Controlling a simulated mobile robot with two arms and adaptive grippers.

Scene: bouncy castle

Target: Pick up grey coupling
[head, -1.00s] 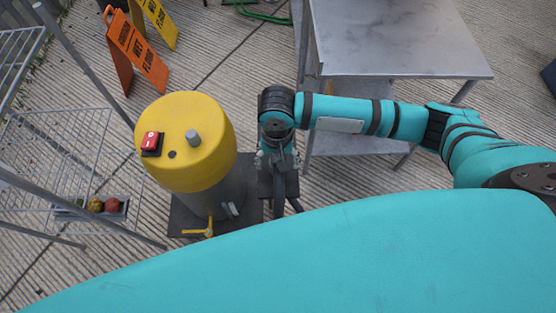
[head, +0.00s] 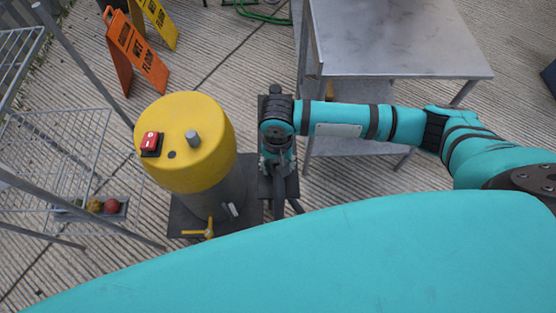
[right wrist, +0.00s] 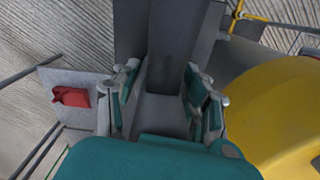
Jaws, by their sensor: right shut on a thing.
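My right gripper (head: 277,165) points down beside the yellow-topped machine. In the right wrist view, the fingers (right wrist: 160,97) are closed around a grey piece (right wrist: 160,112), which I take to be the grey coupling. A dark hose-like band runs from it toward the top of that view. In the head view the gripper and arm hide most of the held piece; a dark curved part shows just below the fingers. Whether the piece is clear of the dark plate beneath cannot be told. My left gripper is not in view.
The yellow-topped machine (head: 186,135) with a red switch (head: 151,141) stands close left of my gripper. A metal table (head: 395,45) is at the back right. A wire rack (head: 60,150) stands left. Wet-floor signs (head: 135,55) stand at the back left.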

